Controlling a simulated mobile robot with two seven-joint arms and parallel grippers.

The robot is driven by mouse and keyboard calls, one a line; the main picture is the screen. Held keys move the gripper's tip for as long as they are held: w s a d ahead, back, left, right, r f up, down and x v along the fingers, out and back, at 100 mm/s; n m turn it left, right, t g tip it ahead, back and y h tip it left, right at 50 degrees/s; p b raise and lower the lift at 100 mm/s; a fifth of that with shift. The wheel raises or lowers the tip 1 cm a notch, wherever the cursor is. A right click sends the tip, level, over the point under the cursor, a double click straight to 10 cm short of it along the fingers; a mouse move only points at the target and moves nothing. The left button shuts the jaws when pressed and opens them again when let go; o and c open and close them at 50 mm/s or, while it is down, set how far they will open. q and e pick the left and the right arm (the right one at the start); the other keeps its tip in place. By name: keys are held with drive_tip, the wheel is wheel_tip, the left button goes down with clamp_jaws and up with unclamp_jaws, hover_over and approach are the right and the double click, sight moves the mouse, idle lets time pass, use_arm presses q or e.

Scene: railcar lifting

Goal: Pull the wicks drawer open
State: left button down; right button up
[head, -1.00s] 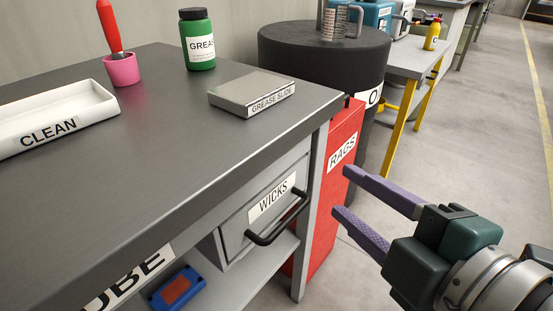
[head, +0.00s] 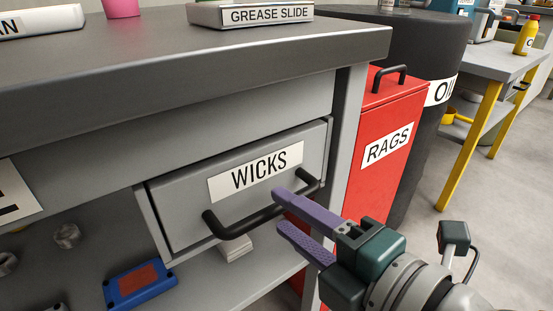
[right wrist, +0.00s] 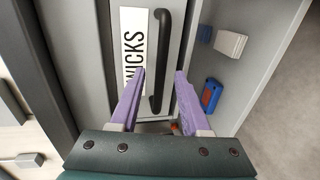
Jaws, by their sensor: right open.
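The wicks drawer (head: 183,208) is a grey front with a white WICKS label, under the workbench top. It looks shut, though its side edges show. Its black bar handle (head: 232,228) runs across the front, below the label. My right gripper (head: 281,212) is at the handle's right part, with its two purple fingers apart. In the right wrist view the handle (right wrist: 160,58) shows between the two open fingertips (right wrist: 160,74). I cannot tell whether either finger touches it. Part of the handle is hidden by the upper finger in the head view. My left gripper is not in view.
A red RAGS bin (head: 372,188) stands right of the bench, with a black drum (head: 425,60) behind it. A blue and red device (head: 140,285) lies on the lower shelf. A grease slide box (head: 215,17) sits on the bench top. Floor at the right is clear.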

sight(281, 211)
drive_tip(key=shift+b+x, duration=0.3)
drive_tip(key=shift+x, duration=1.3)
drive_tip(key=shift+c, duration=0.3)
clamp_jaws()
